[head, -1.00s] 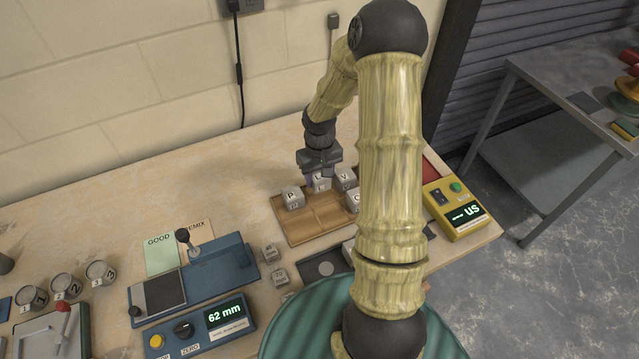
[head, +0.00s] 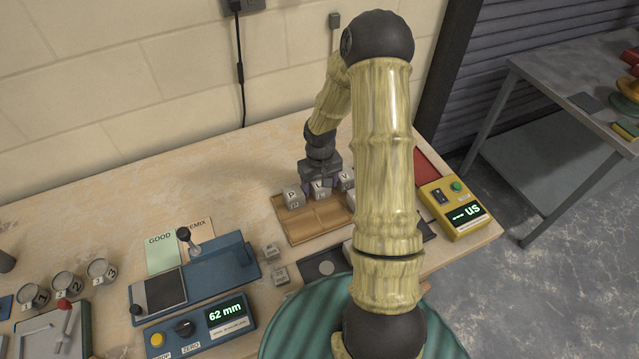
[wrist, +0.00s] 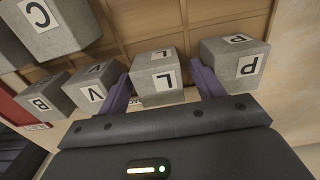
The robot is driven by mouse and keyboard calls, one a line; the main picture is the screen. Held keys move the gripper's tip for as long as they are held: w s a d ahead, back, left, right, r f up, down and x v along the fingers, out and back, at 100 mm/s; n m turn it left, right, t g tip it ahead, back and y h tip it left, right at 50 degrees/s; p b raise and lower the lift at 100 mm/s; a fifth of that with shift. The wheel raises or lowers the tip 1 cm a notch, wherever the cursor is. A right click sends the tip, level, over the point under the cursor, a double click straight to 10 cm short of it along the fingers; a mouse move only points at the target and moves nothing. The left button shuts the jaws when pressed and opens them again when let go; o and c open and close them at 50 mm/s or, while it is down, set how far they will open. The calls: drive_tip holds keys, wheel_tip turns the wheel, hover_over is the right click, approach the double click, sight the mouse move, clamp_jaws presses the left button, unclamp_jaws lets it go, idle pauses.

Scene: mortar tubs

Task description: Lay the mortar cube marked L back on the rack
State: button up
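The grey mortar cube marked L (wrist: 158,78) sits in the back row of the wooden rack (head: 318,221), between cube P (wrist: 238,63) on its right and cube V (wrist: 92,88) on its left in the wrist view. In the head view, cube L (head: 318,191) stands beside cube P (head: 293,196). My gripper (wrist: 161,80) is around cube L, one purple finger on each side. A narrow gap shows between the cube and the right finger, so the gripper looks open. Whether the left finger touches is unclear.
Cube B (wrist: 50,93) and cube C (wrist: 45,22) are close by in the wrist view. A yellow meter (head: 453,208) is at the right. My arm hides the rack's right part.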

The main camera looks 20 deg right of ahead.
sight(319, 184)
drive_tip(key=shift+d, duration=0.1)
wheel_tip(319, 184, up, 12)
drive_tip(key=shift+r, duration=0.15)
idle(0.5)
idle(0.4)
drive_tip(key=s+a+r+t, duration=0.1)
drive_tip(key=s+a+r, duration=0.2)
drive_tip(key=s+a, duration=0.2)
drive_tip(key=s+a+r+t, duration=0.1)
drive_tip(key=s+a+r, duration=0.2)
drive_tip(key=s, duration=0.6)
drive_tip(key=shift+s+a+r+t, duration=0.15)
drive_tip(key=shift+a+r+t, duration=0.2)
drive_tip(key=shift+a, duration=0.7)
